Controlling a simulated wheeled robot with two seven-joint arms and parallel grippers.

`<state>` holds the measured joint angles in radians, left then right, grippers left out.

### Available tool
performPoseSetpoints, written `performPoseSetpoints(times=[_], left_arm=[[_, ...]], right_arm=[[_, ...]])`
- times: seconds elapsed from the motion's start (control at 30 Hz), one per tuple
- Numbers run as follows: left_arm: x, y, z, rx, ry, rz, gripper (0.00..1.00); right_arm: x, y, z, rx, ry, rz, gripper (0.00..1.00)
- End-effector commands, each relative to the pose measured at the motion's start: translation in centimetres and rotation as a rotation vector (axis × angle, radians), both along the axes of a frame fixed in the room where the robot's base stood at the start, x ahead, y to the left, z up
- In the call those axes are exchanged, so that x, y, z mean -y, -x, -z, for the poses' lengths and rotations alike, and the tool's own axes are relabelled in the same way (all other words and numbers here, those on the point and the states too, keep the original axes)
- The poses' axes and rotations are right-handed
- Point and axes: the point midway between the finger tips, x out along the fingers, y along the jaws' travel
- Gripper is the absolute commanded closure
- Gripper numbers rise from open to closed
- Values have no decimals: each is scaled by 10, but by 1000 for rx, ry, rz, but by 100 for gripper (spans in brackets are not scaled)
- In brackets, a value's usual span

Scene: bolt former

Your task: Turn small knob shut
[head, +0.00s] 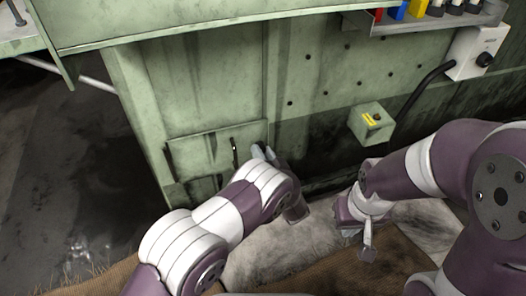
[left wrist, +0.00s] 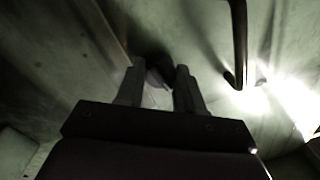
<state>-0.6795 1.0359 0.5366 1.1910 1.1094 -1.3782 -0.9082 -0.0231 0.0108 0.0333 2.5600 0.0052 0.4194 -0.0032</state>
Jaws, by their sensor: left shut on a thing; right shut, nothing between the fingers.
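The small knob (left wrist: 156,76) shows in the left wrist view as a dark, rounded piece between the fingers of my left gripper (left wrist: 159,70). The gripper is shut on it, and the fingers hide most of it, so its angle cannot be read. In the head view my left gripper (head: 262,152) is at the green machine's low panel, partly covered by my own arm; the knob cannot be made out there. My right gripper (head: 367,248) is shut and empty, hanging low in front of the machine, well apart from the panel.
A green panel door (head: 205,150) with a dark bar handle (head: 234,150) is beside my left gripper; the handle also shows close by in the left wrist view (left wrist: 239,45). A green box with a yellow label (head: 372,122) and a white switch box (head: 476,52) are at right.

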Motion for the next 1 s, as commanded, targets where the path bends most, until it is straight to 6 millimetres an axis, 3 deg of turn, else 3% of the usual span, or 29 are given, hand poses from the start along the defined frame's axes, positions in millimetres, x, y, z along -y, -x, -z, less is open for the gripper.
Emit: performPoseSetpoints(times=[1.0], left_arm=[[-1, 0, -2, 292, 910, 0, 94]], right_arm=[[0, 0, -38, 0, 0, 0, 100]])
